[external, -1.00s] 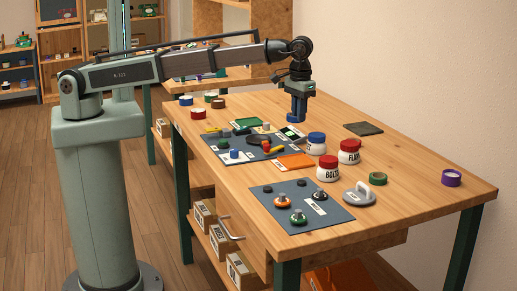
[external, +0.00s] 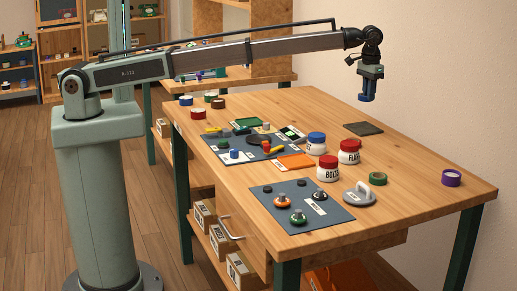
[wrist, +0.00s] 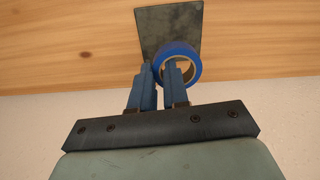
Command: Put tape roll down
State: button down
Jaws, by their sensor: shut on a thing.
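My gripper (external: 367,96) is high above the back right of the workbench, fingers pointing down. It is shut on the wall of a blue tape roll (wrist: 196,66). In the wrist view the roll sits at the fingertips, its round hole partly visible, with my gripper (wrist: 161,70) just left of and below its middle. The dark square pad (external: 363,129) lies on the bench below the gripper. In the wrist view the pad (wrist: 168,22) is beyond the roll, which overlaps its lower right part. The roll is small in the external view.
A purple tape roll (external: 451,178) and a green one (external: 377,178) stand at the right. Red-lidded (external: 349,151) and blue-lidded (external: 316,144) jars are left of the pad. Several tape rolls (external: 198,113) are at the far left. Bare wood (external: 405,155) surrounds the pad.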

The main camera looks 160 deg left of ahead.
aim_at(366, 129)
jog(key=shift+m, duration=0.5)
jog(key=shift+d+f, duration=0.1)
jog(key=shift+f, duration=4.9)
jog(key=shift+f, duration=0.1)
jog(key=c, duration=1.1)
grip_release()
notch_tip(366, 129, up, 12)
jog(key=shift+r, duration=0.15)
